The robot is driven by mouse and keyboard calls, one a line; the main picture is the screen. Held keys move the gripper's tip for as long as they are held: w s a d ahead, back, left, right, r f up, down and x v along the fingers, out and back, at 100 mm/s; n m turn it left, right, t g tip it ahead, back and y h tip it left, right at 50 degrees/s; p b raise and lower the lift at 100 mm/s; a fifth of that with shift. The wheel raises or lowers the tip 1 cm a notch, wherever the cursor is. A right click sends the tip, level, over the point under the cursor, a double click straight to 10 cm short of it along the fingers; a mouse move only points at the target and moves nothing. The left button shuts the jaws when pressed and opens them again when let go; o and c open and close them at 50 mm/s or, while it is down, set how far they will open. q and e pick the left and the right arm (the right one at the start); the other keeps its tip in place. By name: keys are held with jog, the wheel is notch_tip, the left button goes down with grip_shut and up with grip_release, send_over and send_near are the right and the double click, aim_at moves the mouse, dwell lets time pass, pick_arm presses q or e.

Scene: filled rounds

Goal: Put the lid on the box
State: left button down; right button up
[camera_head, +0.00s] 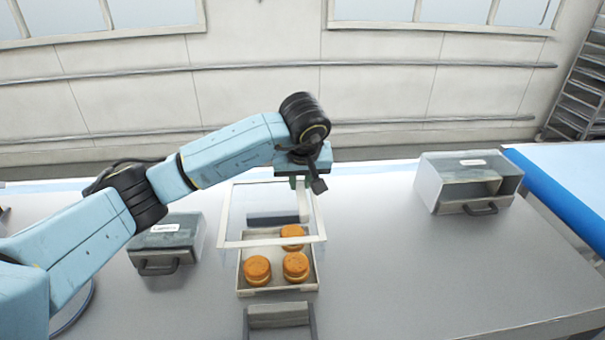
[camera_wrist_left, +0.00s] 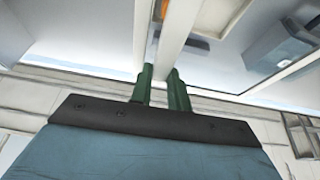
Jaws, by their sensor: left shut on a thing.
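The lid (camera_head: 272,241) is a clear pane in a pale frame. It is tilted over the far part of the open box (camera_head: 278,292), its near edge crossing above the box. Three orange-brown filled rounds (camera_head: 295,265) sit in the box, the farthest one partly seen through or behind the lid frame. My left gripper (camera_head: 300,182) is shut on the lid's far edge. In the left wrist view, its green fingers (camera_wrist_left: 159,84) close around the pale bar of the lid (camera_wrist_left: 178,32). Whether the lid touches the box cannot be told. My right gripper is not in view.
A grey container with a handle (camera_head: 168,246) stands left of the box, under my left arm. Another handled container (camera_head: 468,182) stands at the back right. A small grey tray (camera_head: 279,317) is close in front of the box.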

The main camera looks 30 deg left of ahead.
pick_arm(q)
jog(key=shift+f, duration=0.7)
jog(key=shift+w+f+b, duration=0.15)
jog(key=shift+f+b, duration=0.2)
jog(key=shift+b, duration=0.1)
jog(key=shift+f+b, duration=0.45)
jog(key=shift+f, duration=0.65)
notch_tip(320, 180, down, 4)
jog(key=b, duration=0.3)
jog(key=shift+f+b, duration=0.25)
jog(key=shift+b, duration=0.05)
jog(key=shift+f+b, duration=0.95)
jog(key=shift+f, duration=0.35)
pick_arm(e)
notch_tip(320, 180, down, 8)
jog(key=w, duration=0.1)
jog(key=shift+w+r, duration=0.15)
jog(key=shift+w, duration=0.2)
